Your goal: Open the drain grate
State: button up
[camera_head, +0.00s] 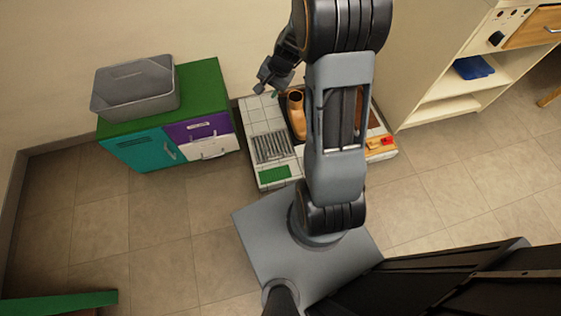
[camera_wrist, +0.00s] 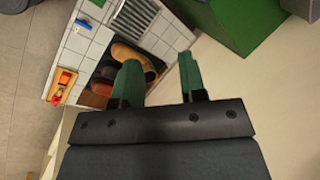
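The drain grate (camera_head: 271,147) is a grey slatted panel lying flat in the white tiled platform (camera_head: 257,108). It also shows at the top of the wrist view (camera_wrist: 135,17), partly cut off by the frame edge. My gripper (camera_head: 268,86) is above the back edge of the platform, well apart from the grate. In the wrist view the green fingers of my gripper (camera_wrist: 160,60) are spread with nothing between them.
Brown boots (camera_head: 297,112) stand in a recess beside the grate, partly hidden by my arm. A green mat (camera_head: 274,174) lies in front of the grate. A green-topped cabinet (camera_head: 205,85) with a grey bin (camera_head: 135,88) stands left. Shelving (camera_head: 440,70) stands right.

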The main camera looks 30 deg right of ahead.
jog(key=w+d+f+m+b, duration=0.1)
jog(key=d+f+m+b, duration=0.25)
jog(key=f, duration=0.95)
jog(key=w+d+f+m+b, duration=0.1)
jog(key=d+f+m+b, duration=0.2)
jog(key=f, duration=0.9)
jog(key=m+b, duration=0.4)
jog(key=b, duration=0.3)
send_near(279, 154)
jog(key=shift+t+y, duration=0.3)
jog(key=b+x, duration=0.1)
jog(key=x, duration=0.1)
jog(key=b+x, duration=0.2)
jog(key=x, duration=0.1)
jog(key=b+x, duration=0.2)
jog(key=shift+s+d+f, duration=0.15)
jog(key=shift+d+f, duration=0.2)
jog(key=shift+a+f+b, duration=0.2)
jog(key=shift+f+b, duration=0.15)
jog(key=shift+f, duration=0.05)
grip_shut()
